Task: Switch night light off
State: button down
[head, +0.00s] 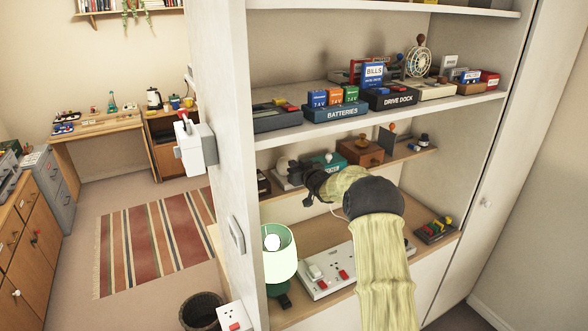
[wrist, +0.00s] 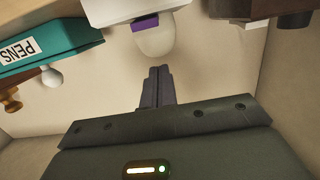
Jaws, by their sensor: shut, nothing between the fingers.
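A small light with a pale rounded dome (wrist: 156,42), a white base (wrist: 125,10) and a purple piece (wrist: 145,24) between them is upside down in the wrist view. I take it for the night light. The dome looks dull; I cannot tell whether it is lit. In the head view a pale dome (head: 282,165) shows on the middle shelf, partly hidden by my gripper (head: 302,174). In the wrist view my gripper (wrist: 158,72) is shut and empty, its fingertips pointing at the dome, close to it. I cannot tell whether they touch.
A teal PENS box (wrist: 45,50) stands beside the light, with a brown drawer box (head: 360,152) farther right. The shelf above (head: 380,110) holds battery and drive docks. A lit green lamp (head: 279,255) and a power strip (head: 325,270) stand below.

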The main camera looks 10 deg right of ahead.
jog(key=r+b+v, duration=0.2)
jog(key=b+v, duration=0.2)
jog(key=v, duration=0.4)
jog(key=shift+s, duration=0.25)
jog(key=shift+d, duration=0.1)
jog(key=s+f+m+g+h, duration=0.1)
jog(key=s+f+g, duration=0.3)
jog(key=s, duration=1)
jog(key=s+a+f+m+g+h+b, duration=0.1)
jog(key=s+f+g, duration=0.3)
jog(key=s, duration=1)
jog(key=s+a+f+m+g+h, duration=0.1)
jog(key=s+f+g+h, duration=0.2)
jog(key=s, duration=1.2)
notch_tip(320, 180, down, 5)
jog(key=shift+a+r+m+g+b, duration=0.15)
jog(key=shift+a+m+g+b, duration=0.15)
jog(key=shift+g, duration=0.8)
